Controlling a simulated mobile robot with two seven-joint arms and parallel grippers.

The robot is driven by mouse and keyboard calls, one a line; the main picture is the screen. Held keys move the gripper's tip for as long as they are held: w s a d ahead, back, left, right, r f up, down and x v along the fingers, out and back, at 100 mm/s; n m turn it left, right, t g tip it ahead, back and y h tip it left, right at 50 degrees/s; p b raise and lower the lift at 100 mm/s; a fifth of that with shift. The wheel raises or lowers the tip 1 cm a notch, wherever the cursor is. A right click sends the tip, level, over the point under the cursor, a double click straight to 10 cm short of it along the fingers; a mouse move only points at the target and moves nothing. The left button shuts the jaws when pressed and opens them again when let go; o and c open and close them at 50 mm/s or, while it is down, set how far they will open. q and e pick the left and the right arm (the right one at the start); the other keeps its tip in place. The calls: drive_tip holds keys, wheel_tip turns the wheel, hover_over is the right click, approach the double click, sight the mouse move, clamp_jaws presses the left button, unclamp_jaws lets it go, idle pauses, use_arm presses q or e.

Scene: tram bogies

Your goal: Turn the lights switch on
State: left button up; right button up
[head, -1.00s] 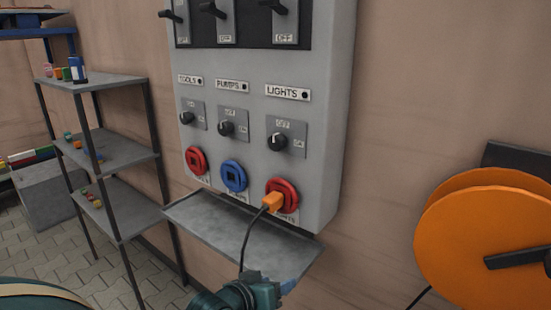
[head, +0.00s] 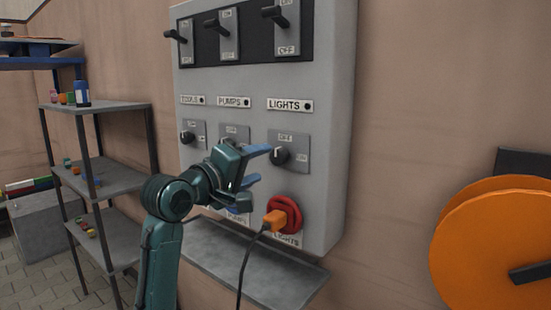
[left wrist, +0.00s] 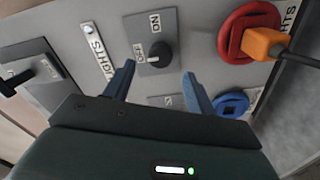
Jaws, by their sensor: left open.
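The lights switch is a black rotary knob (head: 279,155) on a grey plate marked OFF and ON, under the LIGHTS label (head: 285,104). Its pointer appears turned toward OFF. The knob shows clearly in the left wrist view (left wrist: 160,52). My left gripper (head: 262,165) is open and empty, just left of the knob in the head view. In the left wrist view its two blue fingers (left wrist: 158,72) point toward the knob, which lies between and beyond their tips, seemingly apart from them. My right gripper is out of view.
An orange plug (head: 274,220) with a hanging cable sits in the red LIGHTS socket (head: 289,212) below the knob. A lever (head: 275,14) is above. A grey ledge (head: 255,265) juts out below the panel. An orange reel (head: 490,240) is at right, shelves (head: 110,180) at left.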

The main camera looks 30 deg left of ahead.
sight(276, 158)
use_arm(q)
drive_tip(key=w, duration=0.6)
drive_tip(key=shift+w+d, duration=0.25)
drive_tip(key=shift+w, duration=0.15)
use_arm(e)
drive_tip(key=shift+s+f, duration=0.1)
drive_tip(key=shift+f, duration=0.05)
use_arm(q)
drive_tip(key=c, duration=1)
drive_tip(key=shift+o, duration=0.2)
